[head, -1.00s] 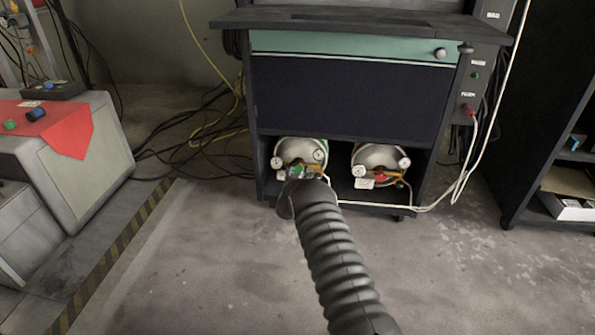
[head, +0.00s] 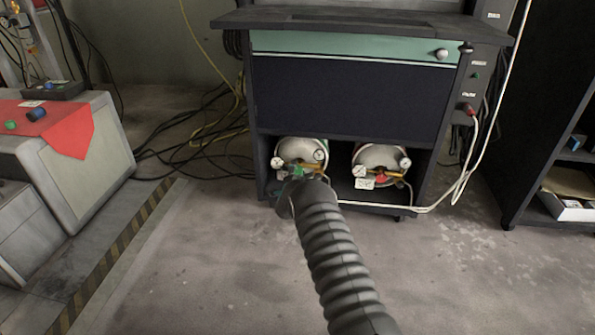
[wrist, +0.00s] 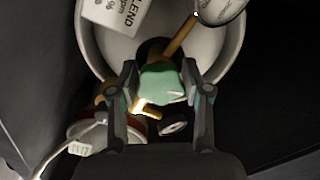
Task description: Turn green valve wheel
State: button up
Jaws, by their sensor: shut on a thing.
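The green valve wheel (wrist: 163,84) sits between the two fingers of my gripper (wrist: 161,92) in the wrist view. The fingers are shut on it, one on each side. Behind it is the pale round end of a gas cylinder (wrist: 120,45) with brass fittings. In the head view the green wheel (head: 297,172) shows as a small patch just past the end of my arm, in front of the left cylinder (head: 301,150). My arm hides most of the gripper there.
A second cylinder (head: 376,158) with a red valve wheel (head: 381,178) stands to the right in the same cabinet (head: 350,100). Gauges and a tag (wrist: 118,12) sit close to the gripper. A white hose (head: 440,205) runs along the cabinet's lower right.

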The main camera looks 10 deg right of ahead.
jog(key=shift+r+m, duration=0.1)
jog(key=shift+m, duration=1.2)
jog(key=o, duration=1.2)
jog(key=shift+s, duration=0.1)
jog(key=v, duration=1.2)
